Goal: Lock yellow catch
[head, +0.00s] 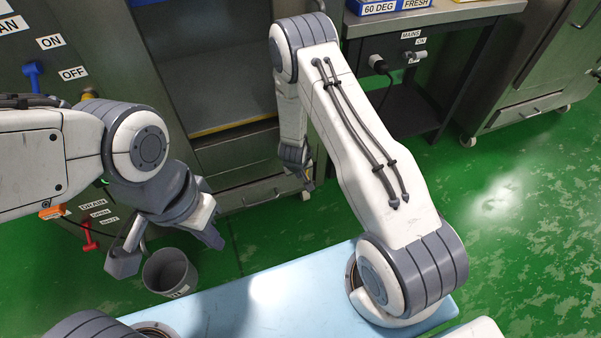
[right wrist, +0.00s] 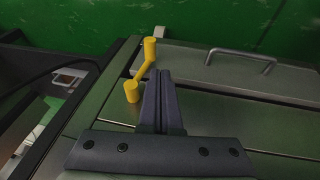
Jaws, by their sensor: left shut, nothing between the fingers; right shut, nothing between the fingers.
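The yellow catch (right wrist: 146,73) shows in the right wrist view as a cranked yellow handle with a round knob at each end, on a grey metal cabinet front. My right gripper (right wrist: 162,74) is shut and empty, its fingertips just to the right of the catch in the picture; I cannot tell whether they touch it. In the head view my right gripper (head: 308,185) hangs low in front of the cabinet, and I cannot make out the catch there. My left gripper (head: 215,239) is shut and empty, pointing down near the grey bucket.
The grey bucket (head: 170,272) stands on the green floor below my left arm. A red lever (head: 88,236) and a blue lever (head: 33,74) are on the left panel. A metal bar handle (right wrist: 241,54) sits right of the catch. A dark side table (head: 410,100) stands right.

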